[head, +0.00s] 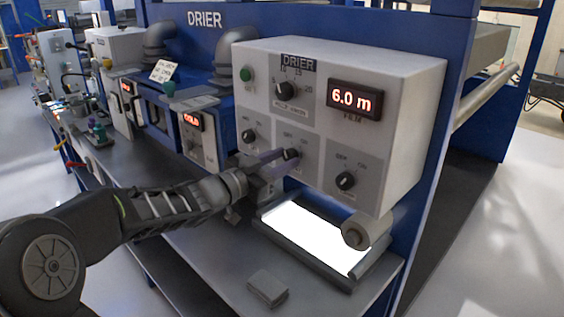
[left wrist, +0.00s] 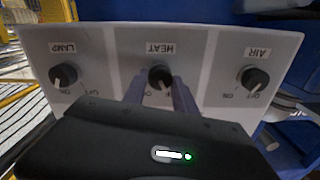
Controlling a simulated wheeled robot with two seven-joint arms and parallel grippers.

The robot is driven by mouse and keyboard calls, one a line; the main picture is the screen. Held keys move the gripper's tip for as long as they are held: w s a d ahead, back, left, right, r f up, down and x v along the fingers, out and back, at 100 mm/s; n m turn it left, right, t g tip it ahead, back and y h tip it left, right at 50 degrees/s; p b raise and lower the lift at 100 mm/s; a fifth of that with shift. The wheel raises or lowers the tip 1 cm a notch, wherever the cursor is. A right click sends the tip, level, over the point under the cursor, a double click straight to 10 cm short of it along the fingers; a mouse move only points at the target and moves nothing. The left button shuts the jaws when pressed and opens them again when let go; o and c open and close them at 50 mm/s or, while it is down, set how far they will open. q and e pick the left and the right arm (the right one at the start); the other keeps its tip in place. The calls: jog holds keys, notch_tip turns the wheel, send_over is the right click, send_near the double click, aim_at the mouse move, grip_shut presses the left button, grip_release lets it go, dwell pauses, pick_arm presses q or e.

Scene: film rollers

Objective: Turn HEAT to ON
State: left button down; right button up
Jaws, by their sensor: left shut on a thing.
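The drier control box (head: 410,120) is light grey, with a row of three black knobs low on its front. The HEAT knob (left wrist: 159,76) is the middle one, under a HEAT label in the left wrist view. In the head view this knob (head: 292,154) shows at my fingertips. My left gripper (left wrist: 160,94) is shut on the HEAT knob, one finger on each side. In the head view my left gripper (head: 280,160) reaches the panel from the left. The fingers hide part of the ON/OFF marks, so I cannot tell its setting. My right gripper is not in view.
The LAMP knob (left wrist: 63,75) and AIR knob (left wrist: 255,78) flank HEAT. A larger dial (head: 287,90) and a 6.0 m display (head: 355,99) sit above. A COLD display (head: 191,121) glows at left. A bright white panel (head: 315,238) lies below, beside a roller (head: 356,233).

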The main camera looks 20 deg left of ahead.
pick_arm(q)
jog(key=m+b, duration=0.4)
jog(key=m, duration=0.1)
jog(key=shift+f, duration=0.25)
jog(key=m+b, duration=0.2)
jog(key=m, duration=0.1)
jog(key=shift+m+b, duration=0.3)
jog(key=shift+r+m+b, duration=0.15)
jog(key=shift+m+b, duration=0.65)
jog(key=shift+m, duration=0.6)
jog(key=c, duration=1)
grip_release()
